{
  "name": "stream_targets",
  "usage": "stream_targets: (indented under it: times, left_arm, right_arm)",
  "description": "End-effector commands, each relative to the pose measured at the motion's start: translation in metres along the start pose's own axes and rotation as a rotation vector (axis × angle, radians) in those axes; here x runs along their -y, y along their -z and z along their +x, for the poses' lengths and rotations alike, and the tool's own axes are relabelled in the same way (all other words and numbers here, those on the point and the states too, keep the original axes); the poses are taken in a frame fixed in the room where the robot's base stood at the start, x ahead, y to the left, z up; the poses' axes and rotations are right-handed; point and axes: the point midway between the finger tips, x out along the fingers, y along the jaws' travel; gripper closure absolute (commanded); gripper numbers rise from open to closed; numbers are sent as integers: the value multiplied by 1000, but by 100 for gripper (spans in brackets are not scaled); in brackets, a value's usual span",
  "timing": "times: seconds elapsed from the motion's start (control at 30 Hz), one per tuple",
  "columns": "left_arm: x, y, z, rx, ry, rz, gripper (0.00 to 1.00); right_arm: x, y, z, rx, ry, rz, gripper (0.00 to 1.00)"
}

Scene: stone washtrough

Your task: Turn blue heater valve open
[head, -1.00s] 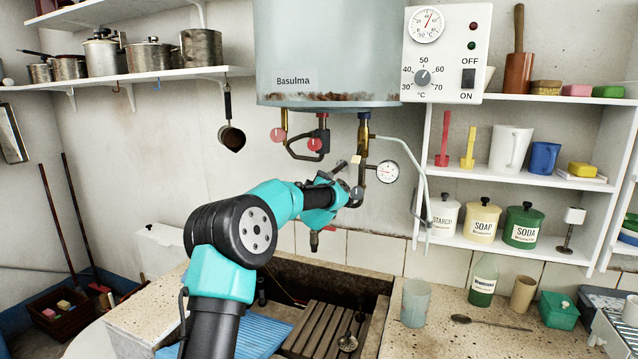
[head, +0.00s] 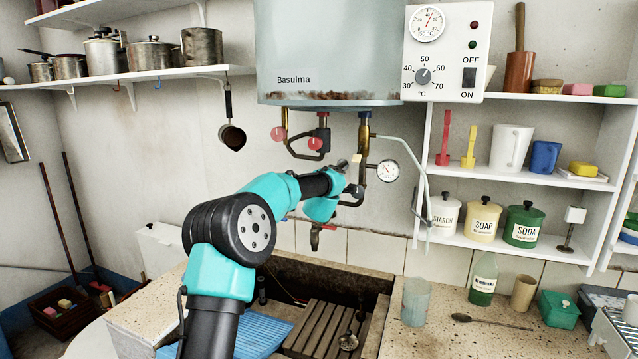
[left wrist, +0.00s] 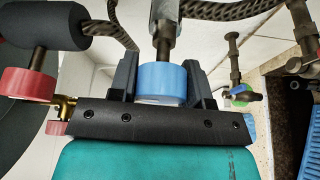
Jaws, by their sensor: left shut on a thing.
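The blue valve (left wrist: 163,78) is a round blue knob on a grey metal stem in the left wrist view. My left gripper (left wrist: 161,72) has one dark finger on each side of it and is shut on it. In the head view my left arm hides the knob and most of the gripper, just under the heater (head: 325,50). Its pipes hang below it. My right gripper is in neither view.
Two red knobs (head: 278,134) sit on pipes to the left. A pressure gauge (head: 388,171) and a pale hose (head: 423,180) are close on the right. A tap (head: 315,238) is below, over the stone trough (head: 378,325).

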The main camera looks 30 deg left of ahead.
Motion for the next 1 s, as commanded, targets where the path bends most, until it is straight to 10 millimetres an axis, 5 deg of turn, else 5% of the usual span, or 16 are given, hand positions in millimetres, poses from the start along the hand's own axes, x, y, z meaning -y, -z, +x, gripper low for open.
stream_targets:
  times: [0.03,0.07,0.3,0.67,1.0]
  left_arm:
    - [-2,1,0,-2,-3,-2,80]
    - [-2,1,0,-2,-3,-2,54]
    - [-1,1,0,-1,-2,0,31]
    - [0,0,-2,0,-1,0,30]
    - [-1,0,-32,1,-1,2,30]
  right_arm:
    - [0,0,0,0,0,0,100]
    - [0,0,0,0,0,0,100]
    - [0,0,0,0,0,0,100]
    - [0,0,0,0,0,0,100]
    - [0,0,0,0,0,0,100]
